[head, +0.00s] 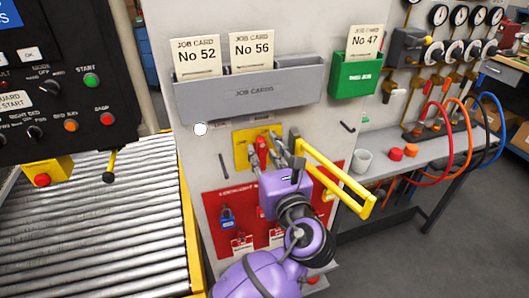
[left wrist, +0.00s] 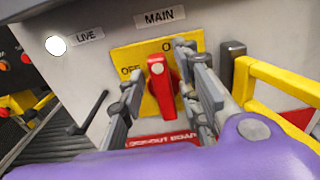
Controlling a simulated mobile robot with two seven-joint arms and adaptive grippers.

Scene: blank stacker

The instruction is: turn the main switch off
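The main switch is a red handle (left wrist: 161,88) on a yellow plate (left wrist: 128,54) under a MAIN label in the left wrist view. The handle stands roughly upright, its top near the partly hidden "O" marking; OFF is to its left. In the head view, the red handle (head: 262,150) and yellow plate (head: 241,151) show on the cabinet front. My left gripper (head: 273,147) is at the switch. In the left wrist view, its fingers (left wrist: 163,92) are spread on either side of the handle, with visible gaps. My right gripper is not in view.
A white lamp (left wrist: 56,45) marked LIVE is left of the switch. A yellow guard rail (head: 345,189) sticks out at the right. A grey job-card holder (head: 250,93) is above, and a red lockout board (head: 213,205) with padlocks below. A roller conveyor (head: 95,225) lies left.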

